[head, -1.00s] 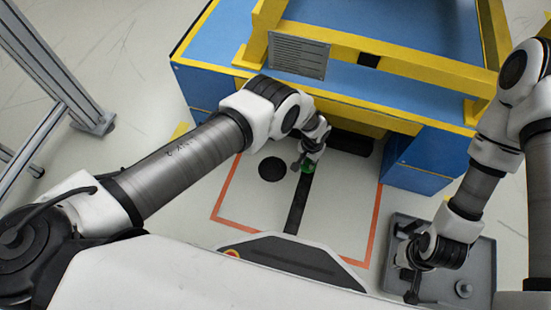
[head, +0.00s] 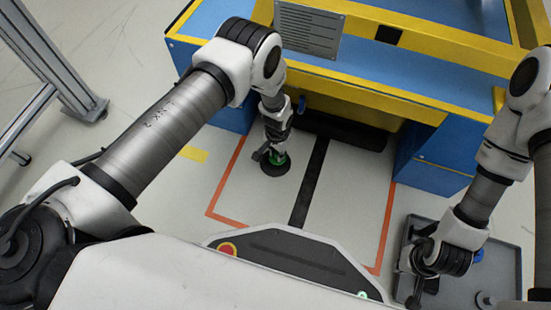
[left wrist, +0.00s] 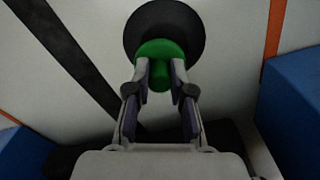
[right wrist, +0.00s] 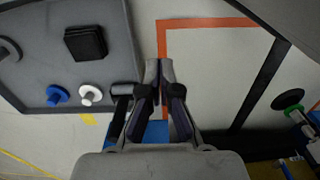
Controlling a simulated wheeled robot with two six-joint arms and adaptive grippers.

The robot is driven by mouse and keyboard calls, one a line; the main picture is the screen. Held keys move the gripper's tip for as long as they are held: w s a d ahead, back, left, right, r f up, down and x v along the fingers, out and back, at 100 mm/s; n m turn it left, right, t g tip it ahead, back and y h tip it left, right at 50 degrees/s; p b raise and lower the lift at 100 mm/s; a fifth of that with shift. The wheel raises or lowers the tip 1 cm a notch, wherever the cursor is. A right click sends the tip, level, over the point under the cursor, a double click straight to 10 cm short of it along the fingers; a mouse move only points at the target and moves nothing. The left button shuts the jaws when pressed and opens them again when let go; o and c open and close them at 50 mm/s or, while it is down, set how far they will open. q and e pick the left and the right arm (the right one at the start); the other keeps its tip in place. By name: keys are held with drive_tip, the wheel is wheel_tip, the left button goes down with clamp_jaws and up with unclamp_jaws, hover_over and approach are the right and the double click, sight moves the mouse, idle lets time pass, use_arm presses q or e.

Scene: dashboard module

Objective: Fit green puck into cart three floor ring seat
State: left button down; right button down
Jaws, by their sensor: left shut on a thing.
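The green puck (head: 278,157) is gripped by its knob in my left gripper (head: 268,156). In the left wrist view the puck (left wrist: 160,50) lies in front of a black round seat (left wrist: 191,20) on the floor, overlapping its lower middle. The black seat (head: 272,170) is partly hidden by the gripper and puck in the head view. The right wrist view shows the puck (right wrist: 296,110) beside the seat (right wrist: 287,98); I cannot tell whether they touch. My right gripper (right wrist: 160,72) is empty and its fingertips are together, near the grey tray.
A grey tray (right wrist: 32,95) holds a black square block (right wrist: 86,43), a blue knobbed part (right wrist: 57,95) and a white one (right wrist: 87,90). The blue and yellow console (head: 330,80) stands behind the orange-outlined floor area. A black strip (head: 311,182) crosses that floor.

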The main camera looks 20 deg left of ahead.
sight(275, 158)
use_arm(q)
drive_tip(key=shift+a+f+b, duration=0.15)
drive_tip(key=shift+f+b, duration=0.65)
drive_tip(key=shift+f, duration=0.25)
drive_tip(key=shift+a+f+b, duration=0.15)
drive_tip(key=shift+f+b, duration=0.65)
drive_tip(key=shift+f, duration=0.2)
drive_tip(key=c, duration=1)
unclamp_jaws()
drive_tip(key=shift+r, duration=0.1)
wheel_tip(275, 158, up, 12)
drive_tip(key=p, duration=0.7)
drive_tip(key=shift+r+p, duration=0.25)
drive_tip(key=shift+p, duration=0.05)
drive_tip(key=shift+s+f, duration=0.1)
